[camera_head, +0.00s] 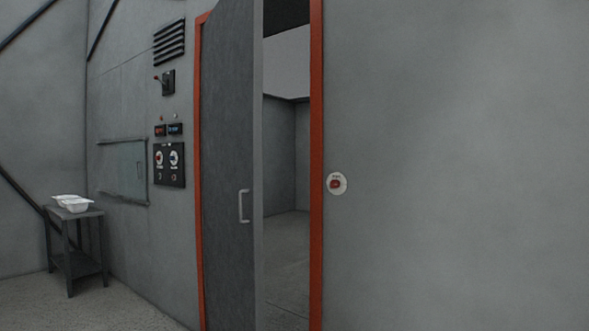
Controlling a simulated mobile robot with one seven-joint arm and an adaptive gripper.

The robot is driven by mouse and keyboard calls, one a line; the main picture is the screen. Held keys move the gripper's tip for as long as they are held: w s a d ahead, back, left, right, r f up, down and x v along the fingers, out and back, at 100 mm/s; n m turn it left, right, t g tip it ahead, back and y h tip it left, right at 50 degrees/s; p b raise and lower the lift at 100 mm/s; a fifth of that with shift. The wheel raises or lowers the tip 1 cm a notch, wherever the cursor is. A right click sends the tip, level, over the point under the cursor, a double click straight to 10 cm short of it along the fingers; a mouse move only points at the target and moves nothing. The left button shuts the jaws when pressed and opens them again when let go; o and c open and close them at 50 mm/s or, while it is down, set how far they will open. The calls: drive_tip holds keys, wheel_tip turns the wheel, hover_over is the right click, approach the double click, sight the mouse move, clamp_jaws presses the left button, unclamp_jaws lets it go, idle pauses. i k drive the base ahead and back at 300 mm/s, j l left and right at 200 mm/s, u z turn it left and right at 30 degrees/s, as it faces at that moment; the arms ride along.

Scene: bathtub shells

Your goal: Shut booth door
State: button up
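The booth door (228,150) is a tall dark grey panel set in an orange-red frame (316,150). It stands partly open, swung out toward me, with its hinge side at the left. A gap between its free edge and the right post shows the grey inside of the booth (285,170). A light metal pull handle (243,206) is on the door's outer face near its free edge. My gripper is not in view.
A control panel (168,165) with knobs, displays and a switch is on the wall left of the door. A small dark table (76,215) with white shells (72,203) stands at the left. A round plate with a red button (337,184) is right of the frame.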

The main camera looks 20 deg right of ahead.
sight(233, 60)
drive_tip(key=z, duration=0.25)
drive_tip(key=i+l+z, duration=0.2)
drive_tip(key=i, duration=0.35)
drive_tip(key=i+l+z, duration=0.25)
drive_tip(key=i, duration=0.3)
drive_tip(key=j, duration=0.1)
